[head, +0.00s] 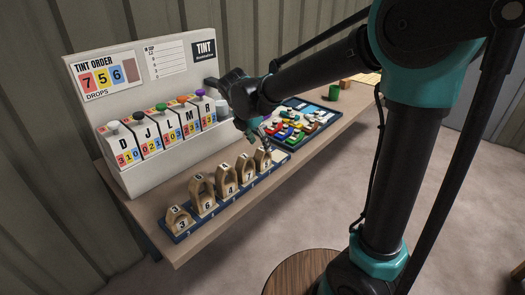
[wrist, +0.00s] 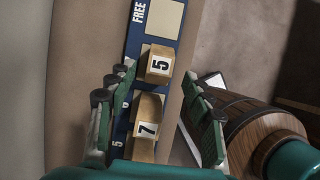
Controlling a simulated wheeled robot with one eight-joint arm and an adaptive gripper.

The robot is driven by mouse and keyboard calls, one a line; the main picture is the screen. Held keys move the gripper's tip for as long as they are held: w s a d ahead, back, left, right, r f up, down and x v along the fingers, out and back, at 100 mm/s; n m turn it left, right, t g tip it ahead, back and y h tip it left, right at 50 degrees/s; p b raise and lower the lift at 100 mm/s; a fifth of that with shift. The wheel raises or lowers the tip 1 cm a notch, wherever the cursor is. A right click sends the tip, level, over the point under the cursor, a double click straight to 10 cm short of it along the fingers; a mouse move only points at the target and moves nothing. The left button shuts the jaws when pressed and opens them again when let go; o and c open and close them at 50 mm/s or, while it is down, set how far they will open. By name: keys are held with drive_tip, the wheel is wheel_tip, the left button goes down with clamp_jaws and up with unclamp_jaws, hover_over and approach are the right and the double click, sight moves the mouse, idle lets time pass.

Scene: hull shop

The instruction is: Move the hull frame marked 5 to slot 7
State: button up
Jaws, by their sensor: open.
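The hull frame marked 5 (wrist: 158,64) is a small tan wooden block in the blue rack (head: 214,212). In the head view it is the farthest right of the row (head: 263,158). In the wrist view, a bare pale pad marked FREE (wrist: 163,18) lies just beyond it on the rack. I cannot read a slot number 7 there. My gripper (wrist: 157,76) is open and empty, with its green fingers on either side of the rack near frame 5. It also shows just above that frame in the head view (head: 264,136).
Frame 7 (head: 246,168) stands beside frame 5; frames 4 (head: 227,182), 6 (head: 203,196) and 3 (head: 179,220) follow leftward. A tint dispenser (head: 140,120) stands behind. A tray of coloured pieces (head: 302,122) and a green cup (head: 333,92) are farther right.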

drive_tip(key=s+d+f+m+y, duration=0.1)
drive_tip(key=s+d+f+m, duration=0.15)
drive_tip(key=d+m, duration=0.5)
drive_tip(key=s+d+f+m, duration=0.2)
drive_tip(key=s+d+m, duration=0.1)
drive_tip(key=d+m, duration=0.4)
drive_tip(key=s+d+f+m+y, duration=0.1)
drive_tip(key=s+d+f+m, duration=0.6)
drive_tip(key=s+d+m, duration=0.4)
drive_tip(key=m, duration=0.3)
drive_tip(key=shift+d+f+t+y, duration=0.2)
drive_tip(key=shift+f+t+y, duration=0.1)
drive_tip(key=shift+y, duration=0.1)
drive_tip(key=shift+r, duration=0.1)
